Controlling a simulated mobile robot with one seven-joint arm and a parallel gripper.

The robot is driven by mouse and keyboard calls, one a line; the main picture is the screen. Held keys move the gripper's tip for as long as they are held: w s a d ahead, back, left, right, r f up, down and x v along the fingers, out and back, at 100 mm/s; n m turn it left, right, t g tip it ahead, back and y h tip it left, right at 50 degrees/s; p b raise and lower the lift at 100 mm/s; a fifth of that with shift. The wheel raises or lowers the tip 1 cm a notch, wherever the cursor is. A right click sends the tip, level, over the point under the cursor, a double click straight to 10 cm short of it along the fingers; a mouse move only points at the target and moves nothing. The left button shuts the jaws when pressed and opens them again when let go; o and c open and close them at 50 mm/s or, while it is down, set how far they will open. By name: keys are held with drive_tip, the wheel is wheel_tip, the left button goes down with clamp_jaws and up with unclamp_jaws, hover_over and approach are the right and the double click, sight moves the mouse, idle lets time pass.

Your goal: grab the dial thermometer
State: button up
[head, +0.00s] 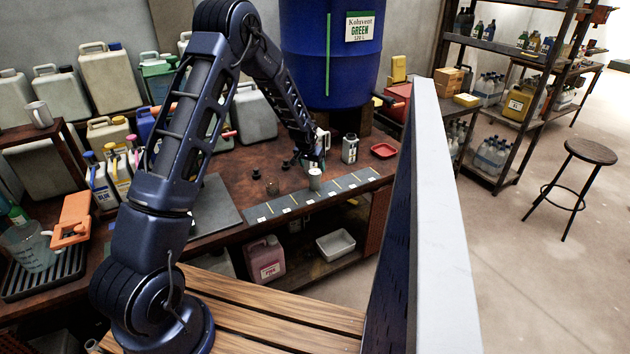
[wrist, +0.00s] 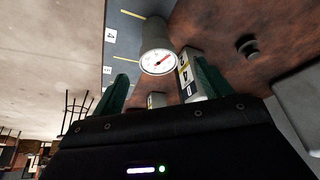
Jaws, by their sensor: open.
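The dial thermometer (wrist: 158,60) shows in the wrist view as a round white dial with a red needle on a grey cylindrical body. It stands on the table beside a grey strip with yellow lines and white labels. In the head view it appears as a small grey cylinder (head: 315,180) near the table's front edge. My gripper (wrist: 161,88) is open, its two green fingers apart, with the dial just beyond the fingertips and nothing held. In the head view my gripper (head: 317,160) is just above and behind the cylinder.
A labelled container (wrist: 187,76) stands close by my right finger in the wrist view. A grey canister (head: 349,149) and a red tray (head: 383,151) are to the right. Small dark pieces (head: 272,184) lie left. A blue drum (head: 330,60) stands behind.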

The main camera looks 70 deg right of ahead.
sight(315, 172)
drive_tip(key=shift+x, duration=3.4)
drive_tip(key=shift+s, duration=0.2)
drive_tip(key=c, duration=1.1)
drive_tip(key=shift+c, duration=0.2)
drive_tip(key=shift+r, duration=0.15)
